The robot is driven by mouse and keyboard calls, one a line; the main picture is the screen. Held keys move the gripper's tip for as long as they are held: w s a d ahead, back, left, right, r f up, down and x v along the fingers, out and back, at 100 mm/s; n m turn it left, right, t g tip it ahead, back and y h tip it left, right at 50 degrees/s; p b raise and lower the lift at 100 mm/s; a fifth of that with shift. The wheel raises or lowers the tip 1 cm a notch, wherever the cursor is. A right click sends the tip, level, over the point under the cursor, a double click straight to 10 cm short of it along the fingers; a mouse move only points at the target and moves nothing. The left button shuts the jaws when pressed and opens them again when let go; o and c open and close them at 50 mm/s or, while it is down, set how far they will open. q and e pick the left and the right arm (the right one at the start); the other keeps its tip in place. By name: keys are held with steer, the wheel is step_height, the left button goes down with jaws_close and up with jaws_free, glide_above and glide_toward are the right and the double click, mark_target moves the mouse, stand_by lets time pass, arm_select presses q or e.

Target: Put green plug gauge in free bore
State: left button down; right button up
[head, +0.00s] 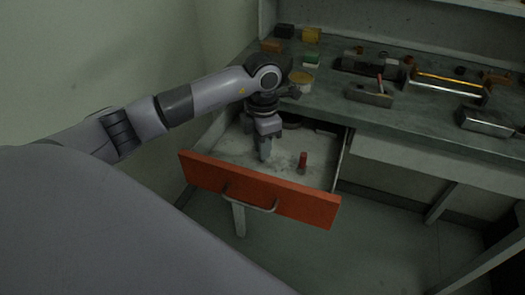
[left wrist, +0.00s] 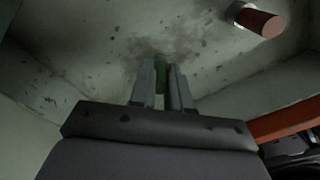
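My left gripper (head: 265,155) reaches down into the open drawer (head: 225,150). In the left wrist view its two fingers (left wrist: 162,85) stand close on either side of a green piece (left wrist: 161,70), which looks like the green plug gauge; they appear shut on it. Much of the piece is hidden by the fingers, and in the head view I cannot make it out. A red plug gauge (head: 303,160) with a pale metal end stands in the drawer to the right; it also shows in the left wrist view (left wrist: 260,22). No free bore can be made out. My right gripper is out of view.
The drawer's orange front (head: 290,198) and side walls surround my left gripper.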

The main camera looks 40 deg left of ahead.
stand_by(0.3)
arm_select(q)
step_height(320, 180, up, 20)
steer(key=p, duration=0.2)
stand_by(0.3)
